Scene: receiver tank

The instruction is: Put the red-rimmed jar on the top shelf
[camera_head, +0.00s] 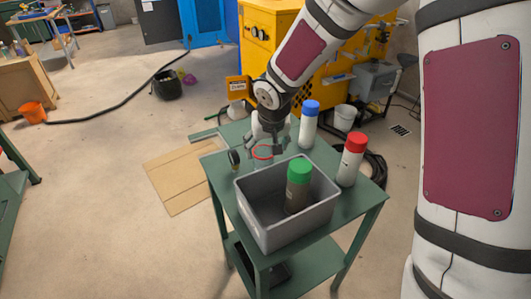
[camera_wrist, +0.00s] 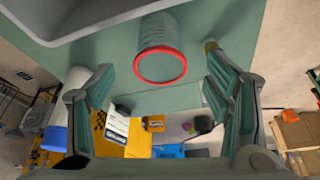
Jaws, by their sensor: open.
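The red-rimmed jar (camera_head: 263,154) stands on the green table top (camera_head: 365,198) near its back left corner, partly hidden by my gripper in the head view. In the wrist view the clear jar (camera_wrist: 158,32) shows its red rim toward the camera, ahead of and between the fingers. My gripper (camera_head: 267,142) is open above the jar. Its two fingers also show in the wrist view (camera_wrist: 158,72), spread wide, with nothing held. The table has a lower green shelf (camera_head: 302,268). I cannot tell which surface is the top shelf.
A grey bin (camera_head: 268,233) with a green-capped bottle (camera_head: 298,187) stands just in front of the jar. A small gauge (camera_head: 234,157) is left of the jar. A blue-capped bottle (camera_head: 309,123) and a red-capped bottle (camera_head: 351,160) stand to the right. Cardboard (camera_head: 183,178) lies on the floor.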

